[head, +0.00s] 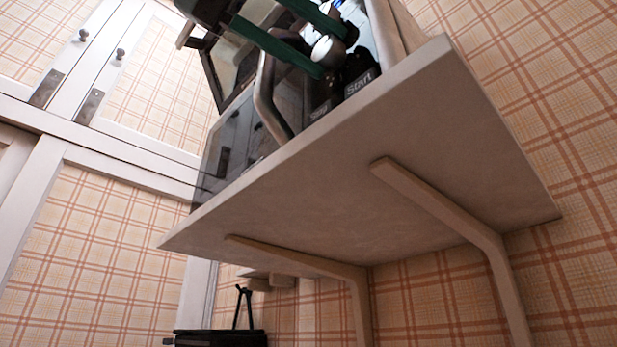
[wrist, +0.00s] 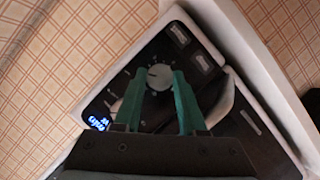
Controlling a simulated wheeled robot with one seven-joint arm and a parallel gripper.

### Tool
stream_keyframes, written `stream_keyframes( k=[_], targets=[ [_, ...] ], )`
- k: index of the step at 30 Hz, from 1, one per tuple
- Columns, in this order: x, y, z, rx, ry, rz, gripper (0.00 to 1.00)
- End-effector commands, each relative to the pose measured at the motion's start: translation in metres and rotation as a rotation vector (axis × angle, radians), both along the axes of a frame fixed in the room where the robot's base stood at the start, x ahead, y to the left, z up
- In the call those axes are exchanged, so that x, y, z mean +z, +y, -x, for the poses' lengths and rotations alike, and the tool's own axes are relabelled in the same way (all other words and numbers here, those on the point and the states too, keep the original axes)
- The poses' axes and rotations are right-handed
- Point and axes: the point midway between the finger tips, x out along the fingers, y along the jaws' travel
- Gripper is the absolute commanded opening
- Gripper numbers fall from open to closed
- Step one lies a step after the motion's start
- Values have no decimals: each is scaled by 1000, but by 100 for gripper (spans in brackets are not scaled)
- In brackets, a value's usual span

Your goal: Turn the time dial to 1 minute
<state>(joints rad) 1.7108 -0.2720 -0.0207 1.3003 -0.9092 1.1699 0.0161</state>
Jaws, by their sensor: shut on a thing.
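A microwave (head: 237,132) with a dark glass front stands on a shelf. Its control panel (wrist: 119,84) shows in the wrist view, with a lit blue display (wrist: 98,123). A round pale dial (wrist: 159,77) with small marks around it sits on this panel; it also shows in the head view (head: 326,50). My gripper (wrist: 158,75) has its two green fingers on either side of this dial and is shut on it. The gripper also shows at the top of the head view (head: 336,52). The dial's exact setting is too small to read.
Stop (head: 320,109) and Start (head: 361,83) buttons are near the fingers. The door handle (head: 266,102) stands out in front. The shelf (head: 440,125) rests on brackets; white cabinets (head: 90,70) are at left.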

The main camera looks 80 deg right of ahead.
Motion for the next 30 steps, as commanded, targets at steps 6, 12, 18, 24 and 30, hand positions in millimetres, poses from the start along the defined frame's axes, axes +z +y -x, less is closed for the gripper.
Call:
stream_keyframes(
  k=[6,12,18,24,30],
  targets=[
    [0,0,0,0,0,1,45],
    [0,0,0,1,-1,1,67],
    [0,0,0,0,-2,1,70],
    [4,4,-8,2,-1,2,70],
    [10,21,-37,4,1,6,70]
  ],
)
